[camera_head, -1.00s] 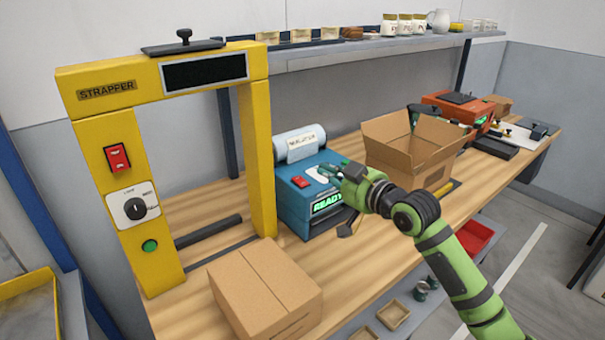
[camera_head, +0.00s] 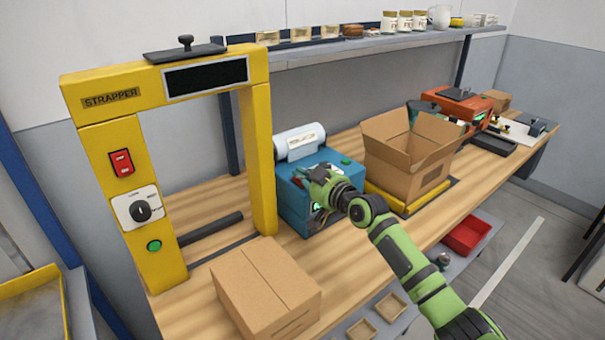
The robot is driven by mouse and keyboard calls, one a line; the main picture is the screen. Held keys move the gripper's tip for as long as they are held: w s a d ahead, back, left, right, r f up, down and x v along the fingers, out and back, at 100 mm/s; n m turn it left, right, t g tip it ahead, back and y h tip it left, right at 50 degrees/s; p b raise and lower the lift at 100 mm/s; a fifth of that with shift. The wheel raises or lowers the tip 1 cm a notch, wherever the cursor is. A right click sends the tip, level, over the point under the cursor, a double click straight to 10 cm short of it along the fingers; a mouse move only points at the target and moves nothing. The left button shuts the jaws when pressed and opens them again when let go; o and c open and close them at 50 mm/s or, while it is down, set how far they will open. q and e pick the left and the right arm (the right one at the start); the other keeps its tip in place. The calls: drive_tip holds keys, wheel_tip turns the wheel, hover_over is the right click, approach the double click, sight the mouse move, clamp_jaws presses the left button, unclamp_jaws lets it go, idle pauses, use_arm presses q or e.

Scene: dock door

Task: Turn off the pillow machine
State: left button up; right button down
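The pillow machine is the blue box (camera_head: 292,206) on the bench, with a white film roll (camera_head: 300,141) at its back. A green button (camera_head: 346,161) shows on its top right. My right gripper (camera_head: 312,178) is at the machine's front upper edge, over its top and front panel. It covers the red switch area and most of the lit display, of which only a bit of green shows. Whether its fingers touch the machine or are open cannot be told. My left gripper is not in view.
A yellow strapper frame (camera_head: 160,255) stands left of the machine. A closed carton (camera_head: 265,287) lies in front. An open carton (camera_head: 408,160) stands to the right on a yellow-edged scale. An orange machine (camera_head: 465,106) is farther right. A shelf (camera_head: 375,47) runs behind.

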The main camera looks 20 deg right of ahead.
sight(300, 181)
drive_tip(key=shift+w+g+p, duration=0.2)
drive_tip(key=shift+g+p, duration=0.3)
drive_tip(key=shift+p, duration=0.55)
drive_tip(key=shift+f+b, duration=0.35)
drive_tip(key=r+p, duration=0.2)
drive_tip(key=r, duration=0.1)
drive_tip(key=r+p, duration=0.1)
drive_tip(key=p, duration=0.1)
drive_tip(key=shift+w+a+r, duration=0.2)
drive_tip(key=shift+w+r, duration=0.05)
drive_tip(key=shift+r, duration=0.05)
drive_tip(key=r+b+v, duration=0.1)
drive_tip(key=b+v, duration=0.2)
drive_tip(key=v, duration=0.7)
drive_tip(key=shift+w+a, duration=0.1)
drive_tip(key=shift+w, duration=0.05)
